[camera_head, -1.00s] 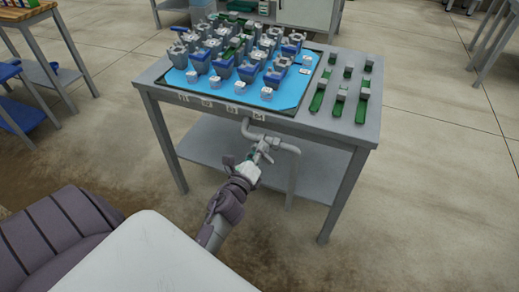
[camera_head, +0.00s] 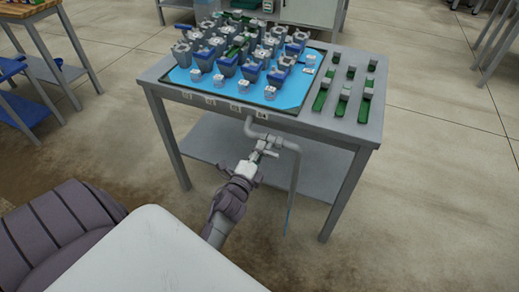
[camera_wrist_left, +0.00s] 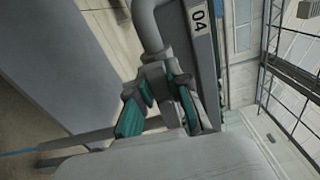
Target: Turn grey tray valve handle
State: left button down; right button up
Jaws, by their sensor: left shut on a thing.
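A grey pipe (camera_head: 257,132) runs from under the tray table and bends down at the right, with a grey valve below the front edge. The valve handle is small and mostly hidden by my gripper. My left gripper (camera_head: 262,155) is at the valve, shut on the handle. In the left wrist view, its green-padded fingers (camera_wrist_left: 160,105) close around the grey valve part below the pipe (camera_wrist_left: 148,28). A thin blue streak (camera_head: 288,220) shows at the low end of the downpipe; it also shows in the left wrist view (camera_wrist_left: 18,153). My right gripper is not in view.
The grey table (camera_head: 370,130) carries a blue tray (camera_head: 205,92) with several pots and cups, and green strips (camera_head: 342,100) at the right. A lower shelf (camera_head: 310,180) lies behind the pipe. A "04" label (camera_wrist_left: 199,18) is on the table edge. Floor at the right is clear.

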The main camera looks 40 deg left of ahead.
pick_arm(q)
jog(key=shift+f, duration=0.1)
dwell(0.4)
jog(key=c, duration=1.1)
grip_release()
jog(key=shift+s, duration=0.15)
jog(key=v, duration=0.7)
jog(key=shift+s, duration=0.15)
